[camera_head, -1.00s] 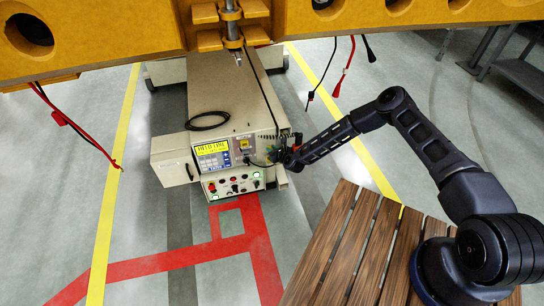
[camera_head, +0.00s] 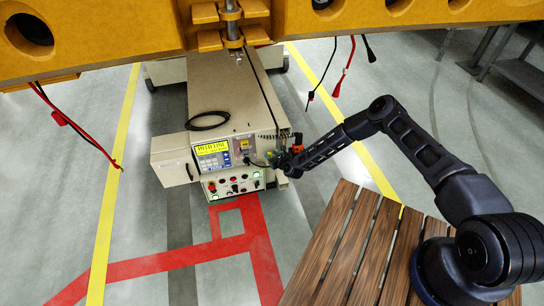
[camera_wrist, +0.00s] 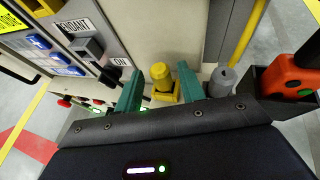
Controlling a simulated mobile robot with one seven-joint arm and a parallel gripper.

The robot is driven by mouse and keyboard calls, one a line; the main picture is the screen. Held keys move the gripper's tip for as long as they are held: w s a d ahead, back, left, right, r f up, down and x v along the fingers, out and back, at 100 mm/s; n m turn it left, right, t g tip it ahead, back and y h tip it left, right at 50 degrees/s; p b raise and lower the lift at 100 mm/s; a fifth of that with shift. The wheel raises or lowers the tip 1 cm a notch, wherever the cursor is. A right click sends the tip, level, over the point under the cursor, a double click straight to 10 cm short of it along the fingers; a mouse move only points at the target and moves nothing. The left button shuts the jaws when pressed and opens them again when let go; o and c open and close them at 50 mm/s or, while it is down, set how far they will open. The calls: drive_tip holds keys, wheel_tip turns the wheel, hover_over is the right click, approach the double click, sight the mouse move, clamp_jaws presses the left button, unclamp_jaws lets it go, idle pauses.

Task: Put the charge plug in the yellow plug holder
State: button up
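My gripper (camera_wrist: 160,70) has two teal fingers, spread apart and open. A yellow upright cylinder on a yellow base, apparently the yellow plug holder (camera_wrist: 162,78), shows in the gap between them near the beige cabinet face. No firm contact with either finger shows; I cannot tell if the holder lies between the fingers or beyond them. A black plug (camera_wrist: 112,76) with a cable sits at the cabinet's panel, left of the fingers; I cannot tell for sure if it is the charge plug. In the head view my gripper (camera_head: 273,157) is small at the cabinet's right front corner.
A grey cylinder (camera_wrist: 222,80) stands just right of the right finger. An orange-red device (camera_wrist: 290,76) sits in a black bracket at the right. The beige carrier (camera_head: 228,103) has a control panel in front. A yellow overhead beam (camera_head: 110,35) crosses above; wooden slats (camera_head: 345,240) lie below my arm.

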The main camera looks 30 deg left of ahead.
idle(0.3)
drive_tip(key=shift+d+r, duration=0.1)
drive_tip(key=shift+r, duration=0.05)
drive_tip(key=v, duration=1.1)
drive_tip(key=shift+s+d+r, duration=0.25)
drive_tip(key=shift+d, duration=0.05)
